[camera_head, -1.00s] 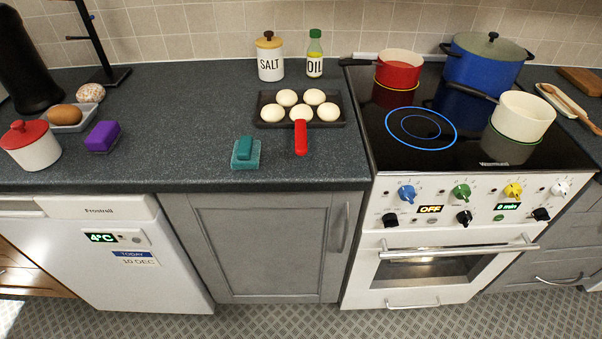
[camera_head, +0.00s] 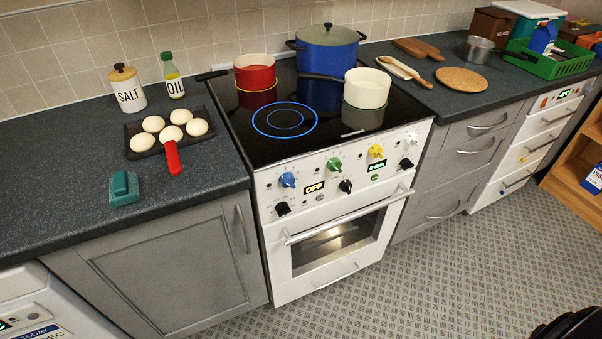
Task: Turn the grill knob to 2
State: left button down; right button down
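The white stove (camera_head: 273,225) stands in the middle of the head view, its control panel facing me. The upper row has a blue knob (camera_head: 287,180), a green knob (camera_head: 334,164), a yellow knob (camera_head: 376,151) and a white knob (camera_head: 412,138). Below are three black knobs, at left (camera_head: 282,209), middle (camera_head: 345,186) and right (camera_head: 406,164). The knob markings are too small to read, so I cannot tell which is the grill knob or its setting. Neither gripper is in view.
An oven handle (camera_head: 350,218) juts out below the panel. A red pan (camera_head: 255,72), blue pot (camera_head: 328,50) and cream pan (camera_head: 367,88) stand on the hob. The floor (camera_head: 430,270) before the stove is clear. A dark shape (camera_head: 570,325) shows at bottom right.

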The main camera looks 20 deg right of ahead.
aim_at(345, 186)
jog(key=k+l+z, duration=0.3)
jog(key=k+l, duration=0.55)
